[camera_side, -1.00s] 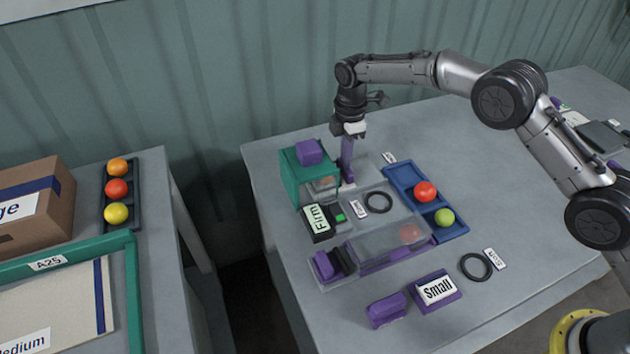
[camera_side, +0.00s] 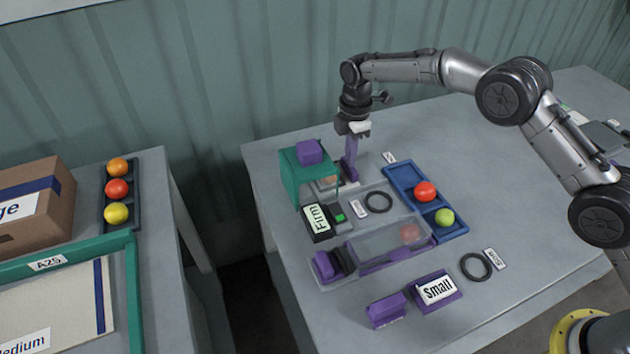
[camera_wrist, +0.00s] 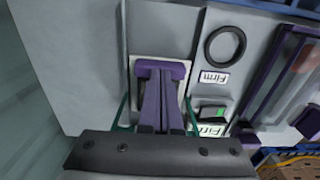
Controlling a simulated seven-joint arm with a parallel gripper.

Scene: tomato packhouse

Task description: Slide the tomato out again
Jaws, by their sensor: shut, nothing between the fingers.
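The teal tester (camera_side: 290,178) with a purple block on top stands at the back left of the grey table. A reddish tomato shows dimly in its opening (camera_side: 327,181), partly hidden by the housing. My gripper (camera_side: 351,180) points down just right of the tester, its long purple fingers together and empty. The fingers end low over a pale plate beside the opening; I cannot tell whether they touch it. In the wrist view, the purple fingers (camera_wrist: 162,72) lie over the pale plate (camera_wrist: 140,63), and the tomato is not visible.
A "Firm" label block (camera_side: 317,222) stands in front of the tester. A black ring (camera_side: 379,202) lies nearby. A blue tray (camera_side: 402,178) holds a red and a green tomato. A clear-covered purple tray (camera_side: 385,259) holds another tomato.

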